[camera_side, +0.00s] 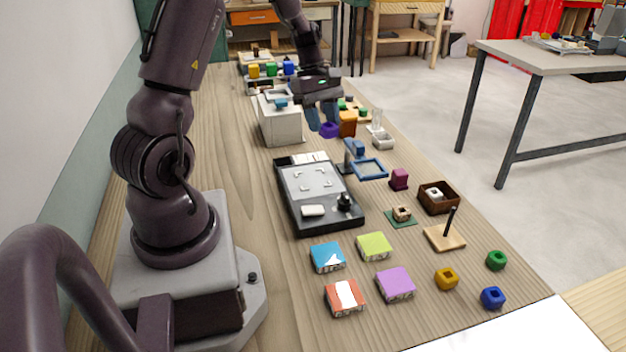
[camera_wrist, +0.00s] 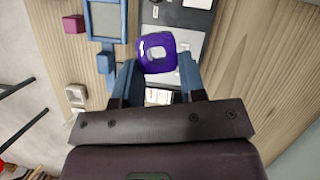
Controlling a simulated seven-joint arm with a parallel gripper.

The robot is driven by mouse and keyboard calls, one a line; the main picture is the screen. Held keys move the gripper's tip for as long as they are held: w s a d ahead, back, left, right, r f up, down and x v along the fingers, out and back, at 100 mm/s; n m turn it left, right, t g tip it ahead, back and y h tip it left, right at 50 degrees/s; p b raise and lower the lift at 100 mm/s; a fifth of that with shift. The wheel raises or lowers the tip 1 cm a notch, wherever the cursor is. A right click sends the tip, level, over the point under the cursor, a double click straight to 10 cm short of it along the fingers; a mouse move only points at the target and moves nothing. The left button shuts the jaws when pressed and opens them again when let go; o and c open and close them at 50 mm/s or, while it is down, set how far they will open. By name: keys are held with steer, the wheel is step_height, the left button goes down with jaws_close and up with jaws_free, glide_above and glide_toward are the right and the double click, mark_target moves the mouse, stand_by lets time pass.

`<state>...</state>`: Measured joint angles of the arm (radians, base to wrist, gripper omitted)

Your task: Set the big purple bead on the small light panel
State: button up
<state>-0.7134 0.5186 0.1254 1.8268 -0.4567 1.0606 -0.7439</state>
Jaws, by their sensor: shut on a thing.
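The big purple bead (camera_side: 329,130) is a rounded square ring with a hole. My gripper (camera_side: 322,117) is shut on it, and the bead is held at the fingertips. In the wrist view the bead (camera_wrist: 156,39) sits between the two blue fingers of my gripper (camera_wrist: 158,64). The small light panel (camera_side: 318,182) is a pale grey sheet with corner marks, set in a black housing (camera_side: 292,215). It lies nearer the side camera than the bead.
A blue frame on a stand (camera_side: 369,168) rises right of the panel. A white object (camera_side: 312,211) and a black knob (camera_side: 344,201) are on the housing's near part. A white box (camera_side: 281,124) stands behind left. Coloured tiles are in front.

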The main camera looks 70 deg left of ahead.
steer(key=s+d, duration=0.1)
steer(key=s, duration=0.7)
steer(key=m+g, duration=0.1)
steer(key=m, duration=0.2)
glide_above(312, 178)
steer(key=f, duration=1)
steer(key=shift+s+a+f, duration=0.25)
steer(key=shift+s+f, duration=0.15)
steer(key=shift+w+a+f, duration=0.3)
steer(key=shift+f, duration=0.2)
steer(key=shift+a+f, duration=0.1)
steer(key=shift+f, duration=1.5)
